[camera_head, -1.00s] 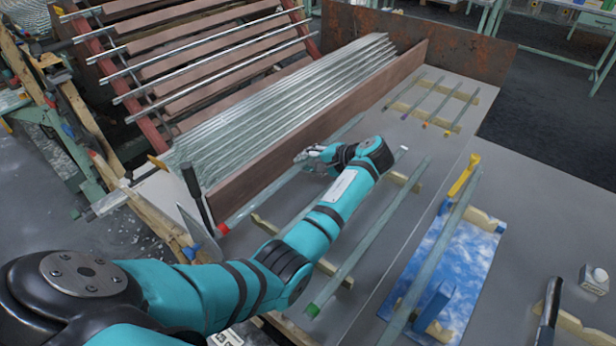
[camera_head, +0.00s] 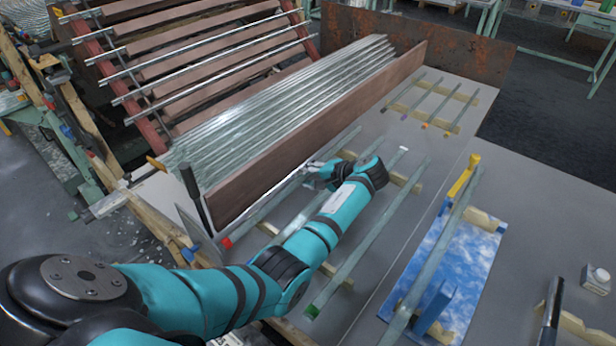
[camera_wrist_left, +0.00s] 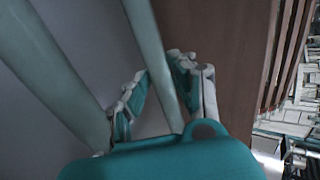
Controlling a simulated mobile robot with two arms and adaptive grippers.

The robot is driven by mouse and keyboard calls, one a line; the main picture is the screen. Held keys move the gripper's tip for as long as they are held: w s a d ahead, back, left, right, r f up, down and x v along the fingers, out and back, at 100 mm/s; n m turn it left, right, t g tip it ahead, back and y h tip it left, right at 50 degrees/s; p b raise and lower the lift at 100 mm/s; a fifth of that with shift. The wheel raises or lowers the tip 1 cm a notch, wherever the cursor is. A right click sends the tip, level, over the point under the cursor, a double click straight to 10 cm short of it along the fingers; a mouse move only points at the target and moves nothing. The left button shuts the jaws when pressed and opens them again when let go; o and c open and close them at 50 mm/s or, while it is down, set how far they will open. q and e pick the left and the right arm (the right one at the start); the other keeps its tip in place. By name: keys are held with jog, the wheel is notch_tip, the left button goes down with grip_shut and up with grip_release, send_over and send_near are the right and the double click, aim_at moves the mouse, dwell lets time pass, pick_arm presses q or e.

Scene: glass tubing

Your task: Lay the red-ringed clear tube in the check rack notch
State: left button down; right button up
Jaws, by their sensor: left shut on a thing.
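The red-ringed clear tube (camera_head: 262,208) runs diagonally beside the brown board, its red end (camera_head: 227,242) at the near left. My left gripper (camera_head: 312,173) is shut around its middle part. In the left wrist view the tube (camera_wrist_left: 153,55) passes between the fingers of the left gripper (camera_wrist_left: 165,85). A wooden notched rack, with a near bar (camera_head: 335,274) and a far bar (camera_head: 405,182), carries a green-ended tube (camera_head: 368,240) and a white-ended tube (camera_head: 390,165). My arm hides part of it. I cannot tell whether the held tube touches the bars.
A blue cloud-patterned mat (camera_head: 470,255) at right bears wooden supports, a yellow stop (camera_head: 463,180) and another long tube (camera_head: 432,258). A brown board (camera_head: 300,150) walls off a pile of glass tubes (camera_head: 290,105). Short coloured-end tubes (camera_head: 430,103) lie at the back.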

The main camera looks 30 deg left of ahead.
pick_arm(q)
jog(key=c, duration=1.4)
grip_release()
jog(key=shift+s+d+f, duration=0.1)
jog(key=shift+f, duration=0.2)
jog(key=shift+o, duration=0.2)
jog(key=shift+r, duration=0.35)
jog(key=w+v, duration=0.1)
jog(key=v, duration=1.1)
jog(key=shift+s+r, duration=0.35)
jog(key=shift+r, duration=0.1)
